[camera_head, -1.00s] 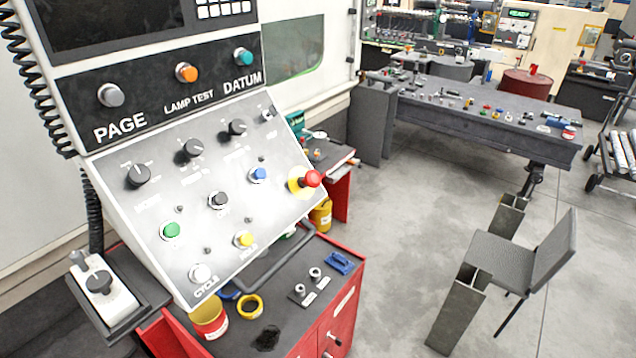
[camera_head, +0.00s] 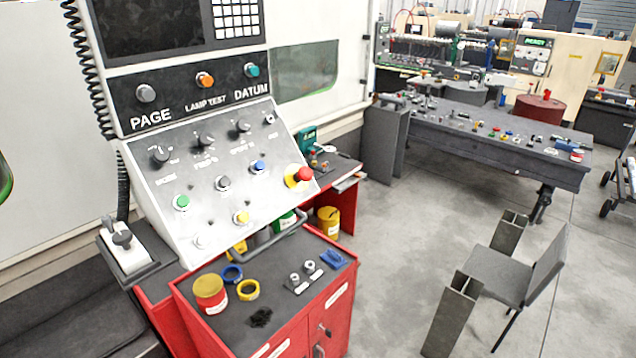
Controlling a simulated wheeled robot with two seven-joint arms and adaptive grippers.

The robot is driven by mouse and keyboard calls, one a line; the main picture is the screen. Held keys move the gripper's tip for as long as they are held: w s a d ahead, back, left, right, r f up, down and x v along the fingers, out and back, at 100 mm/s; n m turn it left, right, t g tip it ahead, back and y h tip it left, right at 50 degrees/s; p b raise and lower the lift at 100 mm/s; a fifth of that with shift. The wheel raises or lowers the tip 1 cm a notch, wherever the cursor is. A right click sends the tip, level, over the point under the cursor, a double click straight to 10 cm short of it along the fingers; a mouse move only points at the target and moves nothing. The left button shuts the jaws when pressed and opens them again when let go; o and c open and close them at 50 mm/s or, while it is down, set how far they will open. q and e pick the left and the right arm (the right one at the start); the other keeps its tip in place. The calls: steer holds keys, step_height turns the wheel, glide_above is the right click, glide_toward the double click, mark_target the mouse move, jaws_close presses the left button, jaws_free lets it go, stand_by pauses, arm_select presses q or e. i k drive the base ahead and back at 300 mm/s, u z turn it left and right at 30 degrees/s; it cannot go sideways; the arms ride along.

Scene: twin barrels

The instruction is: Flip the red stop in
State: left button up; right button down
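The red stop (camera_head: 304,174) is a round red mushroom button on a yellow backing, at the lower right edge of the sloped grey control panel (camera_head: 205,215). It sticks out from the panel; whether it is pressed cannot be told. Other buttons on the panel are green (camera_head: 181,202), black (camera_head: 223,183), blue (camera_head: 258,167) and yellow (camera_head: 241,217), below several dark knobs. An upper strip holds the PAGE (camera_head: 146,93), orange LAMP TEST (camera_head: 205,80) and teal DATUM (camera_head: 251,70) buttons. Neither of my grippers shows.
A red tool cabinet (camera_head: 335,312) with a yellow-and-red can (camera_head: 210,293), rings and small parts stands below the panel. A handle bar (camera_head: 275,238) runs along the panel's lower edge. A chair (camera_head: 500,275) and a long workbench (camera_head: 480,150) stand right.

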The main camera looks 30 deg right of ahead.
mark_target(305, 174)
steer(key=z, duration=0.4)
steer(key=i, duration=1.15)
steer(key=u, duration=0.05)
